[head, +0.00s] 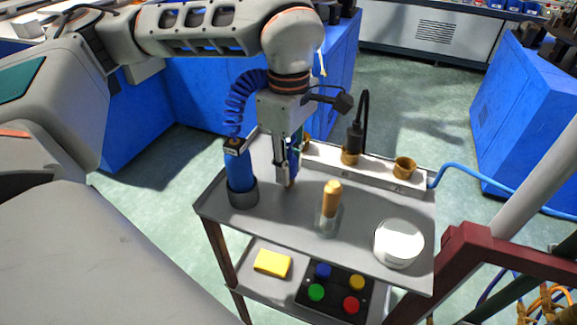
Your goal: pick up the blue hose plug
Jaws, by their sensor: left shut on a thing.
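My left gripper (287,178) points straight down over the back left of the grey cart top. It is shut on the blue hose plug (294,157), of which only a narrow blue part shows beside the fingers. A small brass-coloured tip shows at the fingertips. I cannot tell whether it touches the cart top. A coiled blue hose (238,104) rises from the blue cylinder (240,172) and passes behind my arm. My right gripper is not in view.
A white rail (385,177) along the cart's back edge carries a black plug (354,140) with a cable and an empty brass socket (404,168). A glass with a wooden-coloured handle (332,195) and a round white container (398,243) stand on the cart top (285,225).

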